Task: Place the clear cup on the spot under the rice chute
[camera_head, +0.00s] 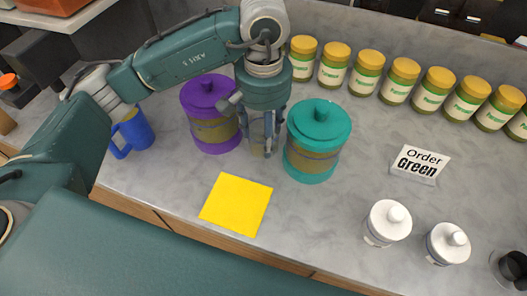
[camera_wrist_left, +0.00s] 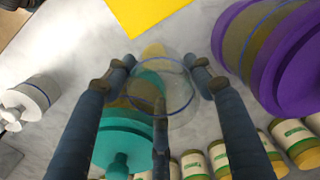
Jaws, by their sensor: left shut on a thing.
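My left gripper (camera_head: 262,138) reaches down between the purple canister (camera_head: 209,135) and the teal canister (camera_head: 318,118). It is shut on the clear cup (camera_wrist_left: 176,95), whose round blue-tinted rim shows between the fingers in the left wrist view. In the head view the cup is mostly hidden by the fingers and hard to make out. Whether it touches the counter, I cannot tell. A flat yellow square (camera_head: 236,204) lies bare on the counter in front of the gripper; it also shows in the left wrist view (camera_wrist_left: 145,12). I cannot make out a rice chute. My right gripper is not in view.
Several green jars with yellow lids (camera_head: 370,72) line the back of the counter (camera_head: 330,235). A blue mug (camera_head: 134,133) stands at left. The counter around the yellow square is clear.

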